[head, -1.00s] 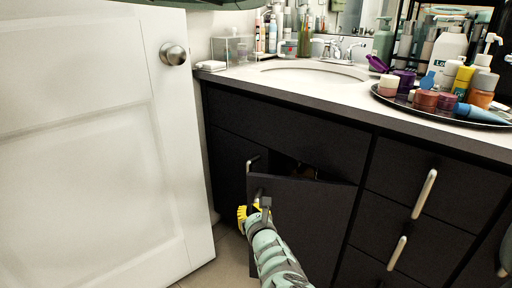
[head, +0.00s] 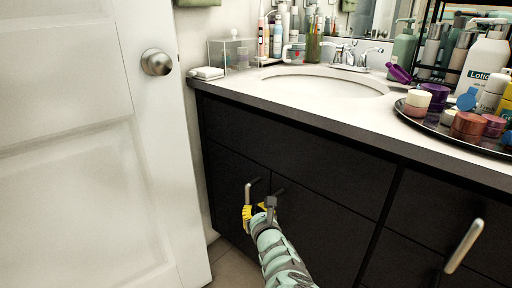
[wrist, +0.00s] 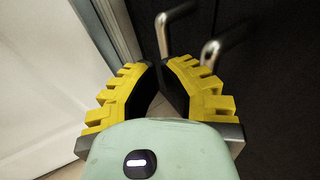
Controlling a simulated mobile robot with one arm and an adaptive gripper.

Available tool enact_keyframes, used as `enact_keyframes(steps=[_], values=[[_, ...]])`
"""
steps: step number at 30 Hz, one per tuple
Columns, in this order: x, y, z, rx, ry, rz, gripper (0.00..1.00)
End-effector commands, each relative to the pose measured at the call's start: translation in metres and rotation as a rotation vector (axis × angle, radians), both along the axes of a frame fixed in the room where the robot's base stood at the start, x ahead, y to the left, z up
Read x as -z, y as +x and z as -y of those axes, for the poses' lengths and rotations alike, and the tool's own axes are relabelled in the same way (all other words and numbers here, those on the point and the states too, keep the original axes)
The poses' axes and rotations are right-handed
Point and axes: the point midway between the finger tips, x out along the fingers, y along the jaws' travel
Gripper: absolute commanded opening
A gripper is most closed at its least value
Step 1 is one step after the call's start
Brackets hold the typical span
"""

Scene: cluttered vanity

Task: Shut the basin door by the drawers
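The basin door by the drawers is the dark right-hand door (head: 318,238) under the basin, and it looks flush or nearly flush with the cabinet front. Its metal handle (head: 278,192) is partly hidden by my gripper (head: 258,211) in the head view and shows at the upper right in the wrist view (wrist: 212,50). My gripper has yellow ridged fingers, their tips close together with nothing between them. It is near the two door handles, low in front of the cabinet; I cannot tell whether it touches the door.
The left basin door (head: 228,185) looks shut, with its own handle (head: 249,188). A white room door (head: 85,170) stands close on the left. Drawers (head: 440,235) are at the right. The counter (head: 240,89) holds a tray (head: 455,137) crowded with bottles and jars.

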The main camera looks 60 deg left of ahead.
Motion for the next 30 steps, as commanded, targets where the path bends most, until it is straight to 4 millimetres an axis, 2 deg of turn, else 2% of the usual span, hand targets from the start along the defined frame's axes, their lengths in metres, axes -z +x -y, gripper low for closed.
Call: enact_keyframes(steps=[8, 16, 23, 30], values=[[-0.017, -0.002, 0.0, -0.004, -0.003, 0.006, 0.0], [-0.048, -0.003, 0.001, -0.001, -0.001, 0.0, 0.0], [-0.044, -0.005, 0.007, -0.014, -0.035, -0.001, 0.0], [-0.057, -0.003, 0.006, -0.009, -0.027, 0.002, 0.0]])
